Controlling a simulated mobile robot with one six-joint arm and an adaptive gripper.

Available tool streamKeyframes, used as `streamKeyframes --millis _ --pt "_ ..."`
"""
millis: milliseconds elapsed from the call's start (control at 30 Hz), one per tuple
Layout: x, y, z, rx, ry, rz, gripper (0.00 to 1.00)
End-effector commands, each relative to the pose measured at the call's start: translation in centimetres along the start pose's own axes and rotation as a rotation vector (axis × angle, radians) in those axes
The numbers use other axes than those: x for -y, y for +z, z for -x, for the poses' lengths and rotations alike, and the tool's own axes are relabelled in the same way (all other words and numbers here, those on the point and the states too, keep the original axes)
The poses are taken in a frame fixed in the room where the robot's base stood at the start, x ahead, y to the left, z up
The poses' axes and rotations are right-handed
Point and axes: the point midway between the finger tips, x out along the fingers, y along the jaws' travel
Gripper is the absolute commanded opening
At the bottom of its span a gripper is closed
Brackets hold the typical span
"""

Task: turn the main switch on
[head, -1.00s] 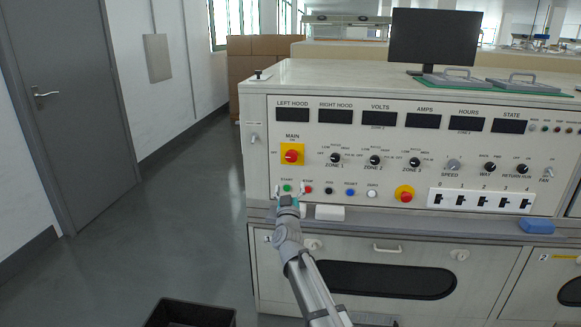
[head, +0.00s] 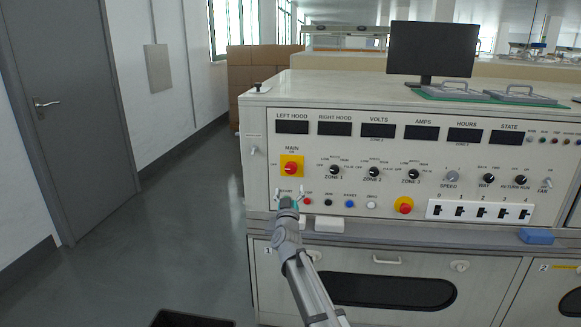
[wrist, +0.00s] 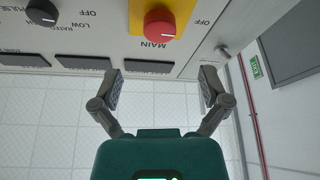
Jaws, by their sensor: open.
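The main switch (head: 291,168) is a red knob on a yellow square at the left of the panel, under the label MAIN. It also shows at the top of the wrist view (wrist: 160,24), where the printed labels are upside down. My gripper (head: 289,192) is in front of the panel, just below the switch in the head view. In the wrist view my gripper (wrist: 161,86) has its two fingers spread wide with nothing between them. The knob lies beyond the fingertips, apart from them.
A row of small buttons, including a red one (head: 307,202), runs below the switch, partly behind my gripper. A red emergency knob (head: 403,205) is farther right. A ledge (head: 400,240) juts out below the panel. A dark crate (head: 192,320) stands on the floor at the front.

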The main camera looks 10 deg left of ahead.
Motion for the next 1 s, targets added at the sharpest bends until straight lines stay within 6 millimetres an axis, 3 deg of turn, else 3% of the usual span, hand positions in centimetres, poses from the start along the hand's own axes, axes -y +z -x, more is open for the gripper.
streamKeyframes --millis 100,500,700,1000 --pt "0.0 -0.2 -2.3 0.000 0.001 0.000 0.95" --pt "0.1 -0.2 -8.1 -0.001 0.000 0.001 0.95" --pt "0.1 -0.1 -9.6 0.000 0.000 0.000 0.95" --pt "0.1 0.0 -10.0 0.000 -0.001 -0.001 0.95"
